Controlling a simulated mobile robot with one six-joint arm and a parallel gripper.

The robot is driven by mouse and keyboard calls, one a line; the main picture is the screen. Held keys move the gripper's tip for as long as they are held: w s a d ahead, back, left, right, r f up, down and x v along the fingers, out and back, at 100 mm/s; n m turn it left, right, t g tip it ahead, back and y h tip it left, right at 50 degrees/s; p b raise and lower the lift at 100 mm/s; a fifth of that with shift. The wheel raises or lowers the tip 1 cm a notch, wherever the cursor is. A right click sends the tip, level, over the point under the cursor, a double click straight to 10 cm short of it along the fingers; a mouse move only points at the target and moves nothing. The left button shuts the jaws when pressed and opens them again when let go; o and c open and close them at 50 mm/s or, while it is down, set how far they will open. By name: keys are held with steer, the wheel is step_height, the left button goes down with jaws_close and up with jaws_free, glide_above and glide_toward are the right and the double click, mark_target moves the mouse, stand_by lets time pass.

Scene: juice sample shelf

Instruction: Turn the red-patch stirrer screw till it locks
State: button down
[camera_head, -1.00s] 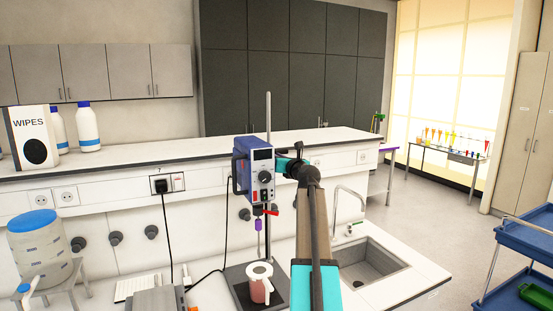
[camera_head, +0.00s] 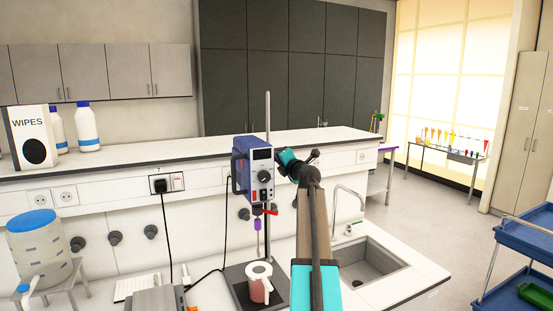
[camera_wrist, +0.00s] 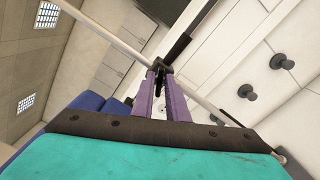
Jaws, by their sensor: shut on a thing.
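The blue-and-grey stirrer (camera_head: 255,168) hangs on an upright metal rod (camera_head: 268,115) above the counter. A small red part (camera_head: 270,212) shows below its housing. My arm reaches to the right side of the stirrer, and my wrist hides the clamp area there in the head view. In the wrist view, my gripper's purple fingers (camera_wrist: 161,84) are shut on a small black piece at a dark clamp (camera_wrist: 160,66) on the rod, apparently the screw. The fingers hide most of it, and no red patch shows there. Part of the stirrer's blue body (camera_wrist: 88,102) shows at left.
A pinkish jug with a white top (camera_head: 260,283) stands on the dark stand base (camera_head: 238,272) below the stirrer. A sink (camera_head: 370,265) with a tap (camera_head: 336,205) lies to the right. Black cables hang at left. A raised ledge (camera_head: 210,155) runs behind.

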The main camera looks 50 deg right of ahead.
steer(key=m, duration=0.5)
steer(key=shift+f+m, duration=0.15)
steer(key=shift+m, duration=0.15)
stand_by(0.4)
steer(key=c, duration=1.8)
jaws_free()
steer(key=shift+s, duration=0.15)
steer(key=b+v, duration=0.4)
steer(key=v, duration=0.9)
steer(key=shift+s, duration=0.25)
steer(key=shift+a, duration=0.1)
